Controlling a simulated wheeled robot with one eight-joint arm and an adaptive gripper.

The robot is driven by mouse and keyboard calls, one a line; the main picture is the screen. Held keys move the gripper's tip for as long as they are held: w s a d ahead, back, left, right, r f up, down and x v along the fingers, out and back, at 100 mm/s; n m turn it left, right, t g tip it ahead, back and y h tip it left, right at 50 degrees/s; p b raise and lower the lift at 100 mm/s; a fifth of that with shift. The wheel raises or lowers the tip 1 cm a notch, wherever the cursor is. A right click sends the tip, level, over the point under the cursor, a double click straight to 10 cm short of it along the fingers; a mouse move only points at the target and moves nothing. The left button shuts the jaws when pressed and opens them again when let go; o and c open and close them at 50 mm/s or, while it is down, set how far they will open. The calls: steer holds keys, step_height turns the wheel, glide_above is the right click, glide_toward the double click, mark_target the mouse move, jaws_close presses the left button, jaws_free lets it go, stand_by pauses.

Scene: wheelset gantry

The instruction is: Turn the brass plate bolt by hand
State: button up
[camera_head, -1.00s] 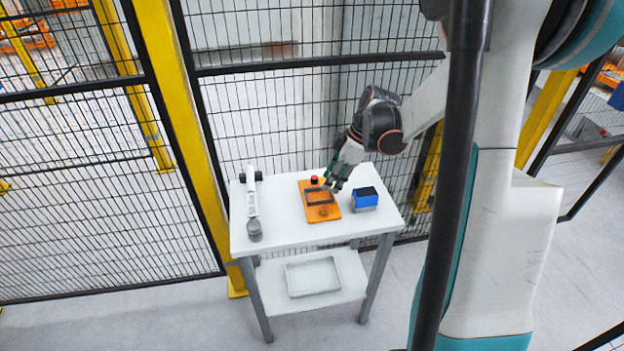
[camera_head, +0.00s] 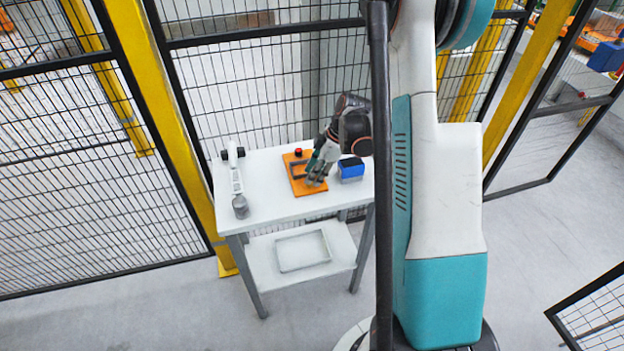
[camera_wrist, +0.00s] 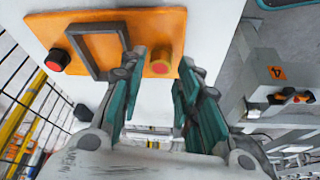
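The brass plate bolt (camera_wrist: 161,62) is a round brass knob on the orange plate (camera_wrist: 205,20), which also shows on the table in the head view (camera_head: 299,189). My gripper (camera_wrist: 162,60) is open, with one green-and-grey finger on each side of the bolt and gaps to it in the wrist view. I cannot tell whether the fingertips reach down around it. In the head view my gripper (camera_head: 316,178) is over the plate's near end and hides the bolt.
The plate also carries a dark rectangular handle (camera_wrist: 86,31) and a red button (camera_wrist: 57,60). On the white table (camera_head: 270,205), a blue box (camera_head: 351,167) stands right of the plate. A white tool (camera_head: 235,172) and grey cylinder (camera_head: 240,206) are left. Mesh fence stands behind.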

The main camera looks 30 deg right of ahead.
steer(key=shift+x, duration=1.1)
jaws_close()
